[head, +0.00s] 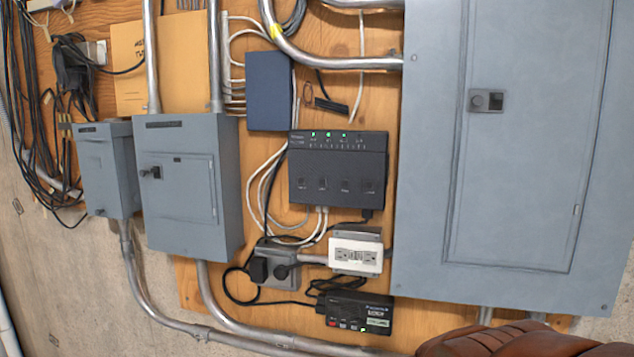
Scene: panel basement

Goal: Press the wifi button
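A dark grey router-like box (338,168) is mounted on the wooden panel in the middle of the head view. Three green lights glow along its upper part. A row of several small dark square buttons (345,185) runs along its lower part, with tiny labels beneath. The labels are too small to read, so I cannot tell which one is the wifi button. My gripper is not in view, and nothing touches the box.
A large grey breaker panel (540,120) stands to the right. Grey switch boxes (190,185) (105,168) and conduits are on the left. A white outlet (355,256) and small black device (355,310) sit below. A brown leathery object (525,340) fills the bottom right corner.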

